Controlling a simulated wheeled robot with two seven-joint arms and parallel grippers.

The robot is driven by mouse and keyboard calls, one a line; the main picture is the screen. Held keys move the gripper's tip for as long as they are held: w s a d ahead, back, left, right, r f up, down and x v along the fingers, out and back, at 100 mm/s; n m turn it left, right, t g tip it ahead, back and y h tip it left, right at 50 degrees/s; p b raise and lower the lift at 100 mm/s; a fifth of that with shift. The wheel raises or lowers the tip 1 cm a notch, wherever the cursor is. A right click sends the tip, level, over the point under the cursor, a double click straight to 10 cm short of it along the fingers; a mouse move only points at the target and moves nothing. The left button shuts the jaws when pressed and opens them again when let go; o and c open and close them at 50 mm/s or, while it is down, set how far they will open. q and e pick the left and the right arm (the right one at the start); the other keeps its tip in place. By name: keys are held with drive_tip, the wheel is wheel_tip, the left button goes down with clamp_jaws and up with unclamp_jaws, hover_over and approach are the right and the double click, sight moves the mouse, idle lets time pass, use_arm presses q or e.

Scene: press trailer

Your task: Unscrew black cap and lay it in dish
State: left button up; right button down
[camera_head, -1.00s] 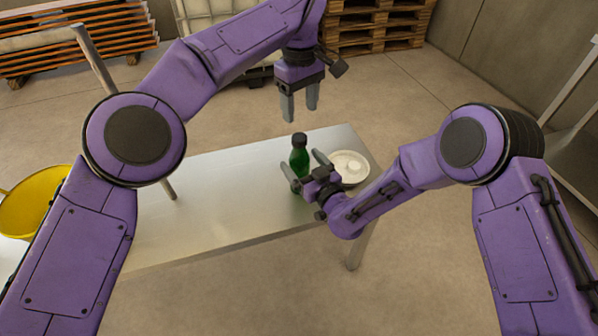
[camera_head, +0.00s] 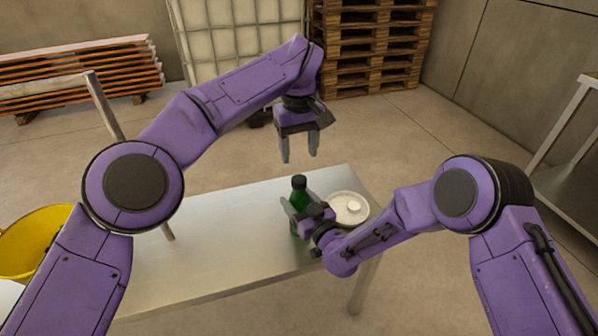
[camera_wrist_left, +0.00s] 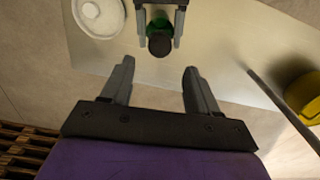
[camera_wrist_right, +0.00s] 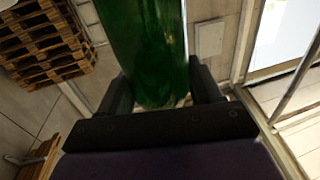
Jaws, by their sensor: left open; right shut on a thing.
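A green bottle (camera_head: 297,226) with a black cap (camera_head: 299,182) stands upright on the metal table. My right gripper (camera_head: 302,212) is shut on the bottle's body; the green glass (camera_wrist_right: 150,50) fills the space between its fingers in the right wrist view. My left gripper (camera_head: 299,152) is open and empty, above the bottle, fingers pointing down. In the left wrist view the black cap (camera_wrist_left: 160,45) lies ahead of the open fingers (camera_wrist_left: 158,85), apart from them. A white dish (camera_head: 350,221) with a small pale round piece in it stands right of the bottle.
A yellow bucket (camera_head: 32,243) is at the far left. Wooden pallets (camera_head: 365,50) and a white caged tank (camera_head: 235,42) stand behind. A metal shelf (camera_head: 570,190) is at the right.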

sight(299, 179)
use_arm(q)
drive_tip(key=shift+f+m, duration=0.25)
drive_tip(key=shift+m, duration=0.15)
wheel_tip(299, 179, down, 8)
drive_tip(key=shift+r, duration=0.25)
